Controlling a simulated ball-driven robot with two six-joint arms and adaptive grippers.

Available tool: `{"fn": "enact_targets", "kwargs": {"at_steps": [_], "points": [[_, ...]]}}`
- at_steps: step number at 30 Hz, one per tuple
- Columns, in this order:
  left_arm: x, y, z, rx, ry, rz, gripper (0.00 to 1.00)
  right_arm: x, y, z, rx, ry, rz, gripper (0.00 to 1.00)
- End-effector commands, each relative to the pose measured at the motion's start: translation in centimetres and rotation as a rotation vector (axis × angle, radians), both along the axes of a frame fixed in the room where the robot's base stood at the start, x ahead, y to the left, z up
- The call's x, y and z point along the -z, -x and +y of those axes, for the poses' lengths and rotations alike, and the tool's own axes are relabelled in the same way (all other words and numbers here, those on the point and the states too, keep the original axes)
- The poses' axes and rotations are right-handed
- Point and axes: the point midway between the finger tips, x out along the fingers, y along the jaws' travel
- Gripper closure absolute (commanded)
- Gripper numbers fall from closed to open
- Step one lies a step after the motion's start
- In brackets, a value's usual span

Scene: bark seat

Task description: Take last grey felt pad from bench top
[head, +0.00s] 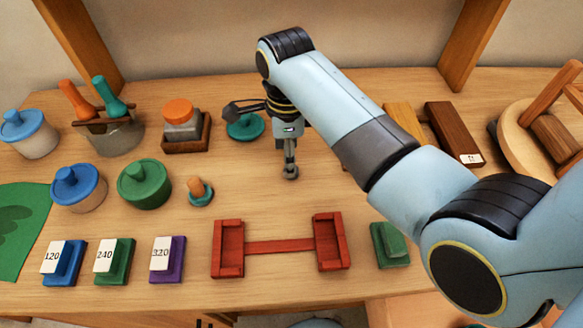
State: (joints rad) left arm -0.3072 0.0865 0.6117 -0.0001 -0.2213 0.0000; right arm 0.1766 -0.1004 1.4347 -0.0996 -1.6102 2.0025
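My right gripper (290,168) hangs fingertips down over the middle of the bench top (330,190), behind the red holder. It is seen nearly edge-on, so the gap between its fingers does not show. A small grey rounded shape sits right at the fingertips. I cannot tell whether it is a grey felt pad or only the fingertips, or whether it touches the bench. No other grey felt pad shows clearly on the bench. My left gripper is out of view.
A red holder (280,246) lies in front, with blue, green and purple numbered blocks left of it and a green block (389,244) right. Lidded pots, a green disc (245,127) and an orange-knobbed piece (200,191) stand left. Dark wood (453,131) lies behind my arm.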

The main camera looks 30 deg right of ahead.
Motion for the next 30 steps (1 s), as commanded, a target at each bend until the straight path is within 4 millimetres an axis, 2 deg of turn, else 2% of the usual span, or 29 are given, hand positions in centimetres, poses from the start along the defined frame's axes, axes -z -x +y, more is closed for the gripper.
{"fn": "enact_targets", "kwargs": {"at_steps": [7,15,16,24,30], "points": [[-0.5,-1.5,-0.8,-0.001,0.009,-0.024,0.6,3.7,0.3,-0.1,0.001,0.0,0.002,0.43],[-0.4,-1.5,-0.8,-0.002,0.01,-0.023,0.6,4.2,0.2,-0.1,0.001,-0.001,0.0,0.43],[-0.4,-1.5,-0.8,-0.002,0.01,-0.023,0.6,4.2,0.3,-0.1,0.001,-0.001,0.0,0.44],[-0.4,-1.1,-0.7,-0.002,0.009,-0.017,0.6,4.2,0.3,-0.1,0.001,0.0,0.001,0.78],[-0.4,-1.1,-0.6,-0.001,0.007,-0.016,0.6,4.2,0.3,-0.1,0.001,0.0,0.001,0.78]]}}
